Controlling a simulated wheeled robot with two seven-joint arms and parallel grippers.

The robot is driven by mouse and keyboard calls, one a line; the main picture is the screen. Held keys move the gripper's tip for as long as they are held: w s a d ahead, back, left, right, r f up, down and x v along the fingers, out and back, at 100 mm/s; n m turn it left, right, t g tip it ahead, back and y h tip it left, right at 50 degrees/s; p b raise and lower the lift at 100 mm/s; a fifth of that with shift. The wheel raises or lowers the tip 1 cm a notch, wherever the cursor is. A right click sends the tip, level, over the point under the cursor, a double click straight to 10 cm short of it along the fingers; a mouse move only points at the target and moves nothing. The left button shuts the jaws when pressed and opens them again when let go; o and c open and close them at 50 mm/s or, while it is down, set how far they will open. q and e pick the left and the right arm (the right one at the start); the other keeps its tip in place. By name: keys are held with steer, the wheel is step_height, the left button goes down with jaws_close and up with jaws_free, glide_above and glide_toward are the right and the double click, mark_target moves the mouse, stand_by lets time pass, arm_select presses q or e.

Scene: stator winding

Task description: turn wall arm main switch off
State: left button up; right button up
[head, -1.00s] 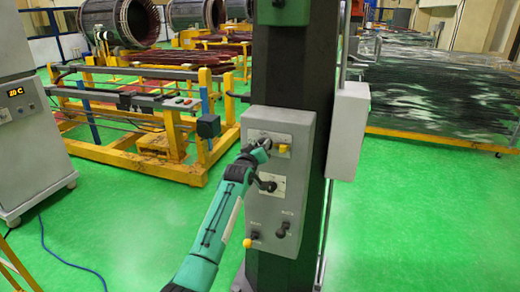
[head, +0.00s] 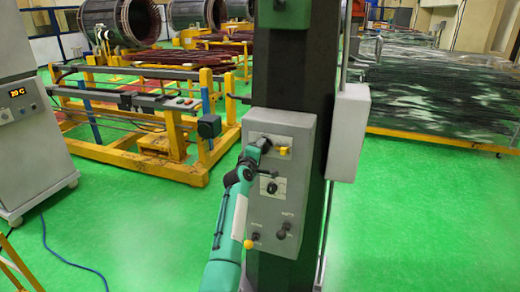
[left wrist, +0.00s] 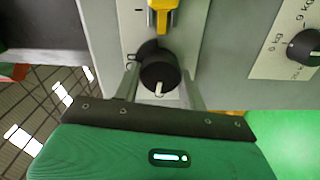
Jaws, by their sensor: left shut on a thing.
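The grey control box (head: 293,205) is fixed to the dark column, with a knob on its upper plate. In the left wrist view this is a round black knob (left wrist: 160,70) with a white mark pointing toward my palm. A yellow lever (head: 284,151) is beside it; it also shows at the top of the left wrist view (left wrist: 160,15). My left gripper (head: 262,146) is at the upper plate, its two fingers on either side of the black knob and shut on it. In the head view the gripper hides most of this knob. My right gripper is not in view.
Lower on the box are a small dark knob (head: 272,188), a black knob (head: 283,229) and a yellow-ended lever (head: 248,243). A grey side box (head: 349,132) hangs right of the column. A yellow-framed bench (head: 150,135) stands left; green floor lies clear at right.

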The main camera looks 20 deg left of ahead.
arm_select(q)
steer(key=shift+f+n, duration=0.1)
steer(key=shift+n, duration=0.8)
steer(key=o, duration=1)
steer(key=shift+c, duration=0.2)
